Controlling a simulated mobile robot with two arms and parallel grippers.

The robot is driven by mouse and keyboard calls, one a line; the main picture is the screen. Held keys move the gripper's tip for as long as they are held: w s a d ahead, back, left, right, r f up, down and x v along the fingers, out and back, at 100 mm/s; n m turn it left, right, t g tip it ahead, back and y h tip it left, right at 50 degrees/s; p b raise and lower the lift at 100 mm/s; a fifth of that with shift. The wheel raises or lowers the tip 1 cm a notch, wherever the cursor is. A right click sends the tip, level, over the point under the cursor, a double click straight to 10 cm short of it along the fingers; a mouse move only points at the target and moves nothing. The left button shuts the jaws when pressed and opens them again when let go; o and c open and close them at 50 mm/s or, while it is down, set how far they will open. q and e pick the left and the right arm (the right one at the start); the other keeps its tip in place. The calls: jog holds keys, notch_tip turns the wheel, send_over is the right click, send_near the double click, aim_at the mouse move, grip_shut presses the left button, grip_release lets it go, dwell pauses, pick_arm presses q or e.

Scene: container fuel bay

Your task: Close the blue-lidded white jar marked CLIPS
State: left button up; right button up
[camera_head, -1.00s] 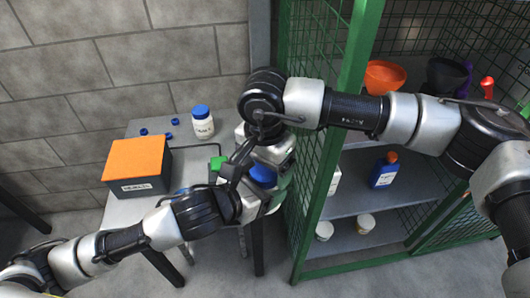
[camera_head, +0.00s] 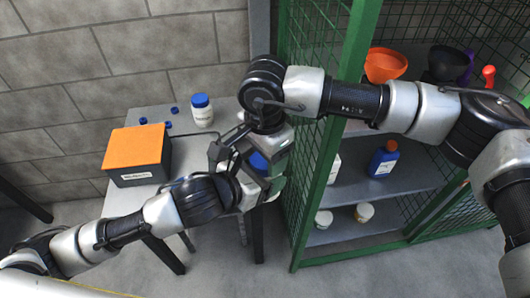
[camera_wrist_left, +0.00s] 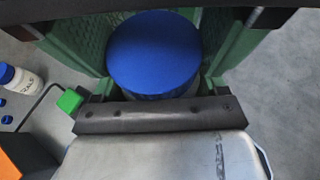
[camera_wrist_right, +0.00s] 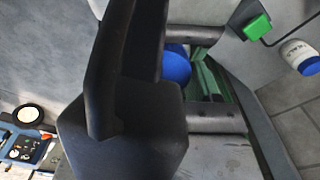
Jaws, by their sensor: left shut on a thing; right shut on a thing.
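A white jar with a round blue lid (camera_head: 258,161) is between my two grippers, right of the table. Its label is hidden. My left gripper (camera_head: 248,172) is shut on the jar. My right gripper (camera_head: 268,152) comes from above and is shut at the lid; in the right wrist view the blue lid (camera_wrist_right: 177,64) shows partly behind dark gripper parts. Whether the lid is level cannot be told.
A second white jar with blue lid (camera_head: 202,112) stands on the grey table (camera_head: 125,200), with small blue caps (camera_head: 168,124) and an orange-topped box (camera_head: 137,150). A green mesh cabinet (camera_head: 345,120) stands close on the right, holding a blue bottle (camera_head: 384,160) and funnels (camera_head: 386,66).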

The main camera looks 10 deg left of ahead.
dwell(0.3)
jog(key=o, duration=1)
jog(key=shift+r, duration=2.25)
jog(key=shift+c, duration=0.3)
jog(key=shift+r+n, duration=1.5)
jog(key=shift+r, duration=0.25)
